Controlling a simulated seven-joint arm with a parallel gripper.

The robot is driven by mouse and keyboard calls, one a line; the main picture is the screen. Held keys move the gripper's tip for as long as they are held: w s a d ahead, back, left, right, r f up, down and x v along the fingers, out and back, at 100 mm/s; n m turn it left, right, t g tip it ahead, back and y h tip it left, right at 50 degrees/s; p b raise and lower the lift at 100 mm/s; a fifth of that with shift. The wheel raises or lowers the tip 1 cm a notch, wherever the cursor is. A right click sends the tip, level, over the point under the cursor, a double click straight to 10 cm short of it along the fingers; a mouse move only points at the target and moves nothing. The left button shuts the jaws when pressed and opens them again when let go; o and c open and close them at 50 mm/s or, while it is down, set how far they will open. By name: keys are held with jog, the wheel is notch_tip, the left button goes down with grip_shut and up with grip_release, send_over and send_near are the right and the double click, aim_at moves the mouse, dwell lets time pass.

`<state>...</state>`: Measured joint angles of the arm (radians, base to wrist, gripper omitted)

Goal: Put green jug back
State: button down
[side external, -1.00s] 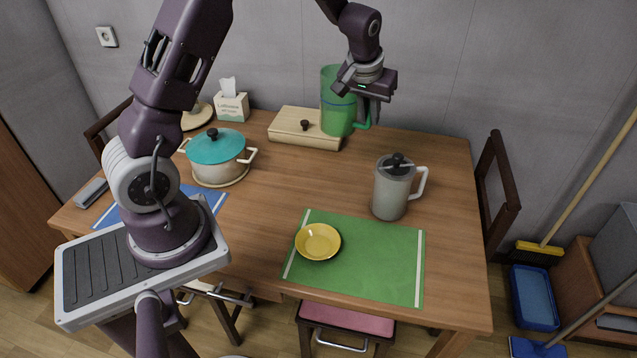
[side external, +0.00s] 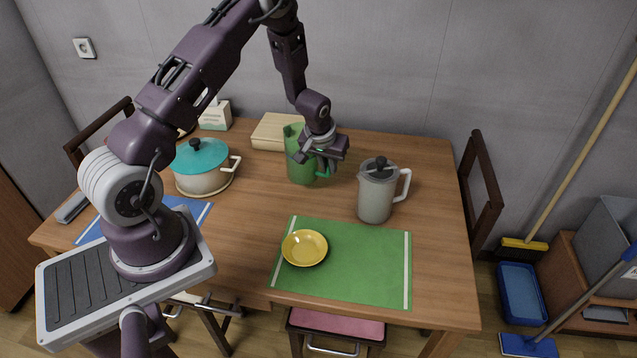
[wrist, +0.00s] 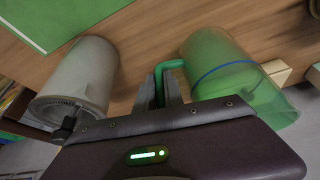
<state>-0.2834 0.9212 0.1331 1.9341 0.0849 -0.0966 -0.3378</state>
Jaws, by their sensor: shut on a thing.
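The green jug (side external: 296,163) is see-through, with a blue line around it and a green handle. It is upright over the middle of the table, left of the grey lidded jug (side external: 376,192). I cannot tell whether its base touches the wood. My gripper (side external: 322,170) is shut on the jug's handle, at the jug's right side, and hides part of it. In the wrist view, the fingers (wrist: 160,90) pinch the green handle, with the green jug (wrist: 222,68) to the right and the grey jug (wrist: 80,80) to the left.
A wooden box (side external: 270,132) and a tissue box (side external: 215,116) are at the back. A teal-lidded pot (side external: 203,180) stands at left. A yellow bowl (side external: 304,248) sits on the green mat (side external: 350,275) in front. The table's back right is clear.

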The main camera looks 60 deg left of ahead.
aim_at(328, 177)
notch_tip(328, 177, down, 5)
jog(key=shift+f, duration=0.1)
jog(key=c, duration=1.5)
grip_release()
jog(key=shift+f, duration=0.1)
jog(key=shift+o, duration=0.2)
